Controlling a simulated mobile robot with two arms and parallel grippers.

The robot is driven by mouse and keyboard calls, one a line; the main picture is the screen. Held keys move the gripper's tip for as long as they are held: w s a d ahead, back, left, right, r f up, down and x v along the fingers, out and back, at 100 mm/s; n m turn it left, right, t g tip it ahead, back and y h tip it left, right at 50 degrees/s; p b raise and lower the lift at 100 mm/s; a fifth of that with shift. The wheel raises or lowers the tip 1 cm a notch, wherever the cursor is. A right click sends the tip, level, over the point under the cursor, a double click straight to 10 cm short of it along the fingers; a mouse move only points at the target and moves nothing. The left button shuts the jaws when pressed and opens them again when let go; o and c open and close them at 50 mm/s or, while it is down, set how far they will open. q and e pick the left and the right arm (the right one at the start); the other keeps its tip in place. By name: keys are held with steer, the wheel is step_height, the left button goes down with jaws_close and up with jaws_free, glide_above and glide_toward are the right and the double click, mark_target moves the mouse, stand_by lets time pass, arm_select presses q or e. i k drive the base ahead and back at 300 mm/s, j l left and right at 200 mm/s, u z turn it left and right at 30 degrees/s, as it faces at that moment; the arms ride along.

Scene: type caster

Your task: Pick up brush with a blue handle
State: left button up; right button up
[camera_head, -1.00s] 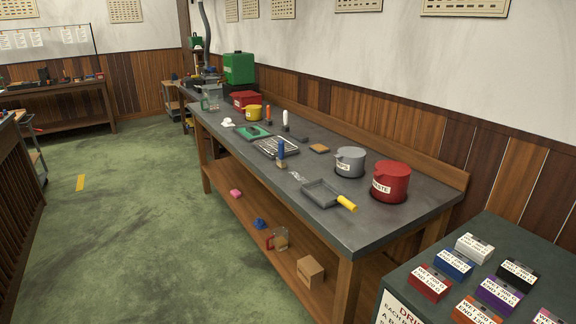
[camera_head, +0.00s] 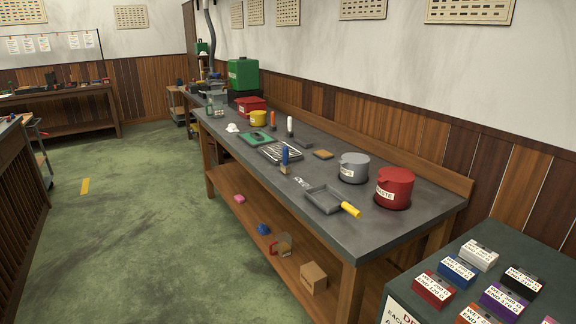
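The brush with a blue handle (camera_head: 285,157) stands upright near the front edge of the long grey-topped workbench (camera_head: 345,232), its pale bristle end down. It is just right of the metal grid tray and left of a grey dustpan-like tray with a yellow handle. Neither of my grippers shows in the head view.
On the bench are a grid tray (camera_head: 281,152), a grey pan (camera_head: 324,199) with yellow handle, a grey pot (camera_head: 354,168) and a red pot (camera_head: 395,188). A dark table (camera_head: 425,284) with coloured labelled blocks stands right. Green floor (camera_head: 130,225) is clear in front.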

mark_target(286, 167)
steer(key=z, duration=0.35)
steer(key=i+j+z, duration=0.75)
steer(key=k, duration=0.1)
